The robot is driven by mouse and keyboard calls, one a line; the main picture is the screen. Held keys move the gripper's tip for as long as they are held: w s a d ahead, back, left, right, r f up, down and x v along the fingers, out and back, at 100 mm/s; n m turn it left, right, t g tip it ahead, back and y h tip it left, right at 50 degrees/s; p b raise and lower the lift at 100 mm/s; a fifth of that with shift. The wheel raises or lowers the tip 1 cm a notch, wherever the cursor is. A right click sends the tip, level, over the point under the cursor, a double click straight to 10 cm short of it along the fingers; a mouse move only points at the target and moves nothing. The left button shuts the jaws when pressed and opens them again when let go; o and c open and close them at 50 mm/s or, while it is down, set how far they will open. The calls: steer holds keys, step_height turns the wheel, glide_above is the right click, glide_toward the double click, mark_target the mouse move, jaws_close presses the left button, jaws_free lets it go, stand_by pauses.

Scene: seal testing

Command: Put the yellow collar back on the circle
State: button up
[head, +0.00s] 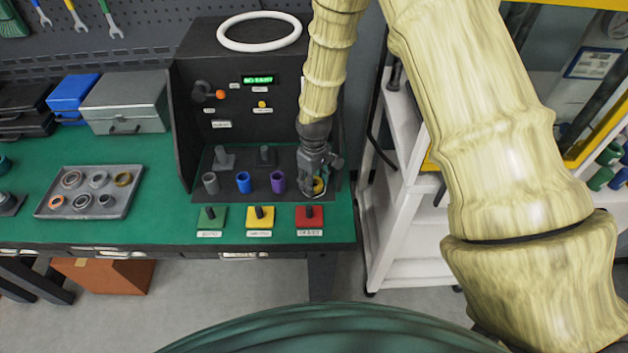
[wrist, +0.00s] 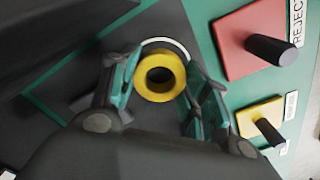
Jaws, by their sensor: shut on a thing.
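The yellow collar (head: 319,186) is at the right end of the row of collars on the dark test stand, mostly hidden by my gripper (head: 316,184) in the head view. In the wrist view the yellow collar (wrist: 160,97) sits between the two fingers of my gripper (wrist: 163,90), which is shut on it. Its dark bore faces the camera. A white arc of the circle (wrist: 170,42) shows just beyond the collar's far edge. I cannot tell whether the collar touches the surface or hangs just above it.
Grey (head: 210,183), blue (head: 243,182) and purple (head: 278,181) collars stand to the left. Green (head: 211,222), yellow (head: 260,222) and red (head: 309,222) pads with black pegs line the front. A tray (head: 125,205) of rings lies left. A white shelf (head: 385,230) stands close right.

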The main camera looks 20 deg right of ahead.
steer(key=shift+f, duration=0.15)
steer(key=o, duration=1.3)
steer(key=shift+o, duration=0.2)
steer(key=shift+r, duration=0.25)
step_height(320, 180, up, 12)
steer(key=b, duration=0.3)
